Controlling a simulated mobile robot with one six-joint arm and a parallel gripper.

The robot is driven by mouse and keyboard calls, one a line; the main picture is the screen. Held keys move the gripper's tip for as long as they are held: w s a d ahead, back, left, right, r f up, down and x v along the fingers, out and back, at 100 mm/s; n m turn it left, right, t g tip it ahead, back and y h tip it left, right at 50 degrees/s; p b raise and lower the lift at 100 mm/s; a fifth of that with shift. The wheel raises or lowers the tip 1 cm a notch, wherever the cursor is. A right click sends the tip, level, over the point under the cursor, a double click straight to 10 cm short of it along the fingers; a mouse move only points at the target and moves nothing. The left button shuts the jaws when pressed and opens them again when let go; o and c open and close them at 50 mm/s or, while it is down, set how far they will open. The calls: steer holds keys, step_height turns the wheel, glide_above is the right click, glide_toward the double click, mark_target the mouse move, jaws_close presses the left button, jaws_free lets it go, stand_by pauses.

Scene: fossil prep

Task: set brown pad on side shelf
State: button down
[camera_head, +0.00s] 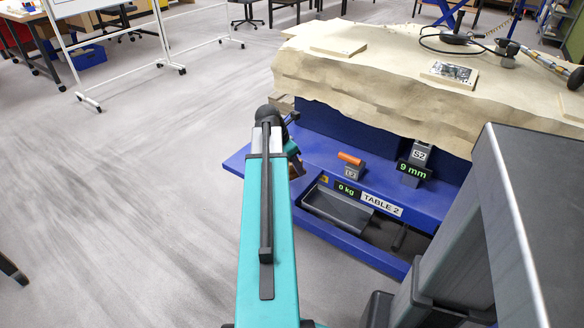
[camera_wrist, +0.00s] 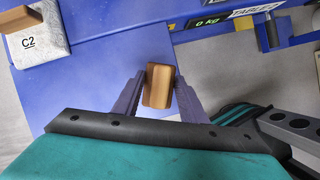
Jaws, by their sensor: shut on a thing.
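The brown pad (camera_wrist: 158,86) is a small rounded block. In the wrist view it sits between the two fingers of my gripper (camera_wrist: 160,79), which is shut on it. The blue side shelf (camera_head: 235,163) juts out from the side of Table 2. It also fills much of the wrist view (camera_wrist: 95,70), with the pad over it. I cannot tell whether the pad touches the shelf.
A grey tray (camera_head: 338,208) sits near the "0 kg" display (camera_head: 347,190). A large pale slab (camera_head: 375,80) lies above the shelf.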

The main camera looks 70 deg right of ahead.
mark_target(292, 167)
steer(key=shift+w+d+f, duration=0.1)
steer(key=shift+w+d, duration=0.4)
steer(key=shift+d, duration=0.3)
steer(key=shift+w+d+f, duration=0.1)
steer(key=shift+w+d, duration=0.4)
steer(key=shift+d, duration=0.3)
steer(key=shift+f, duration=0.1)
steer(key=shift+f+b, duration=0.3)
steer(key=shift+f, duration=1.35)
steer(key=c, duration=1.1)
jaws_free()
steer(key=shift+f, duration=0.1)
